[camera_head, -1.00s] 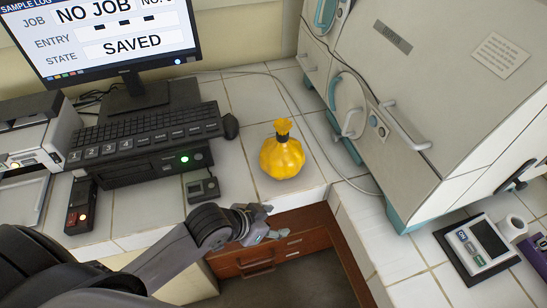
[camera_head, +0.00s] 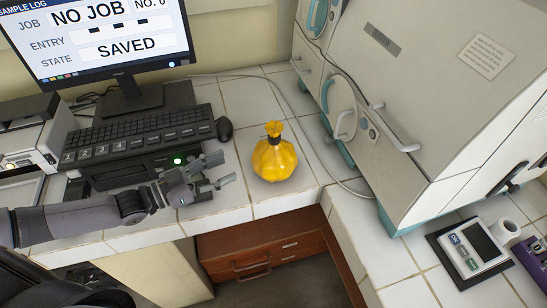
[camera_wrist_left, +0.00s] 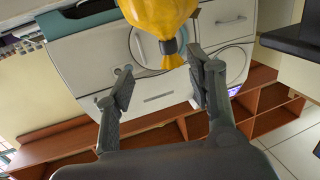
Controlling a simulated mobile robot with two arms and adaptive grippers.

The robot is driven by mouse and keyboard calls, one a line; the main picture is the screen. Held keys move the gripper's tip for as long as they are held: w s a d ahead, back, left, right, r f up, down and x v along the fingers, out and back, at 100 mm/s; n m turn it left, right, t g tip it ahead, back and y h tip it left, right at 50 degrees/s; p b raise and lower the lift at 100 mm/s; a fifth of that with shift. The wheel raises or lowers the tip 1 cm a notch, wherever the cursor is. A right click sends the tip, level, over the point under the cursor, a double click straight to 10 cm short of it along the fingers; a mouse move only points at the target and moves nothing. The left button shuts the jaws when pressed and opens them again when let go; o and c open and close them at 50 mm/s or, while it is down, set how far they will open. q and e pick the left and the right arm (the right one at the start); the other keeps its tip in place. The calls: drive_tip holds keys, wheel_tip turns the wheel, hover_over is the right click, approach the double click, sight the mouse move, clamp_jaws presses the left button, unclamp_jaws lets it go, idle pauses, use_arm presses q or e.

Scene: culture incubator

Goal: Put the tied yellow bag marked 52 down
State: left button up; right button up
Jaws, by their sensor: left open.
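The tied yellow bag (camera_head: 274,158) stands upright on the white tiled counter, its dark tie and gathered top pointing up. No number shows on the side facing me. My left gripper (camera_head: 227,170) is open and empty just left of the bag, with its fingers pointing toward it and a small gap between. In the left wrist view the bag (camera_wrist_left: 160,20) hangs at the top of the picture, its neck and tie beyond and between the spread fingertips (camera_wrist_left: 160,80). My right gripper is not in view.
A keyboard (camera_head: 140,132), mouse (camera_head: 224,129) and monitor (camera_head: 110,40) are to the left. A large white incubator (camera_head: 400,90) stands to the right. A cable (camera_head: 310,125) runs behind the bag. The counter's front edge drops to brown drawers (camera_head: 250,245). A scale (camera_head: 470,245) is at lower right.

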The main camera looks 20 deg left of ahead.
use_arm(q)
drive_tip(key=a+r, duration=0.1)
drive_tip(key=a, duration=0.1)
drive_tip(key=p, duration=0.2)
approach(274, 137)
drive_tip(key=w+d, duration=0.1)
drive_tip(key=w+f, duration=0.1)
drive_tip(key=w, duration=0.1)
drive_tip(key=w+d+f, duration=0.1)
drive_tip(key=w, duration=0.1)
drive_tip(key=shift+w+d+f, duration=0.1)
drive_tip(key=shift+d, duration=0.2)
drive_tip(key=p+x, duration=0.1)
drive_tip(key=x, duration=0.3)
drive_tip(key=shift+w+d, duration=0.5)
